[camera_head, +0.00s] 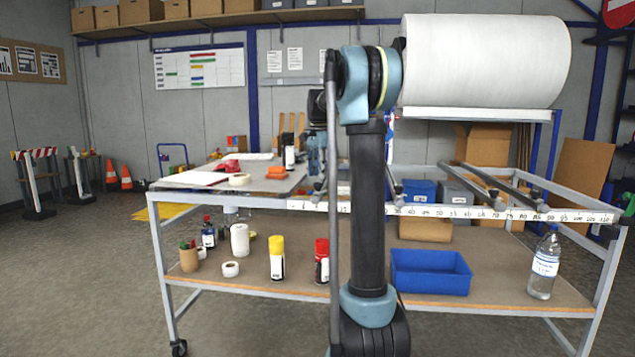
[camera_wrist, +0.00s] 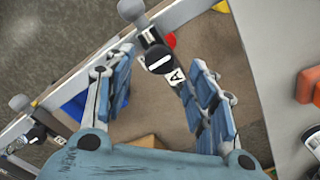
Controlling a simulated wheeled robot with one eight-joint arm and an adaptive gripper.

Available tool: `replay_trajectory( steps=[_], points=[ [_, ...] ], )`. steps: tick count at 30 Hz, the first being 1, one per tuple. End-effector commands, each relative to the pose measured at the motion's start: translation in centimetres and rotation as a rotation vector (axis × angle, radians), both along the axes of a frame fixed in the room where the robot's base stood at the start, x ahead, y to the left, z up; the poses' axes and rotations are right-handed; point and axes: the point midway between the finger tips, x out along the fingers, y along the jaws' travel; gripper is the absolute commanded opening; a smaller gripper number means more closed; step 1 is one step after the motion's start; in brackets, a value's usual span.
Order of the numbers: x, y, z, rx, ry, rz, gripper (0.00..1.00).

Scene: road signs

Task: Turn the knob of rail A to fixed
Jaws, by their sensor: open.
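In the wrist view, the black knob (camera_wrist: 158,61) of rail A has a white bar across its face, slanting up to the right. A white tag with the letter A (camera_wrist: 177,76) sits beside it. My gripper (camera_wrist: 164,60) is open, its two blue fingers on either side of the knob's area. I cannot tell how high the fingers are above it, and no contact shows. No "fixed" marking is legible. In the head view, my gripper (camera_head: 317,150) is small and partly behind my arm, over the cart near the work board. The knob of rail A cannot be made out there.
A second black knob (camera_wrist: 38,134) lies lower left in the wrist view. The metal cart has a ruler strip (camera_head: 450,211) along its front edge. A work board (camera_head: 215,180) with tape and an orange block (camera_head: 277,172) is left. A blue bin (camera_head: 430,272) sits below.

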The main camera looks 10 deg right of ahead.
Motion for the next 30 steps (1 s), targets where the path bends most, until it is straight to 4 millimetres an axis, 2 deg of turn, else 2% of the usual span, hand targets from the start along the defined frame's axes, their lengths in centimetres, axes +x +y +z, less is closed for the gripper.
replay_trajectory(
  steps=[6, 12, 18, 30],
  points=[
    [0.1, 0.0, 4.3, 0.000, 0.000, 0.000, 0.51],
    [0.2, 0.0, 7.1, 0.000, 0.000, 0.000, 0.51],
    [0.2, 0.0, 8.3, 0.000, 0.000, 0.000, 0.51],
    [-0.2, 0.0, 8.3, 0.000, -0.001, 0.006, 0.51]
  ],
)
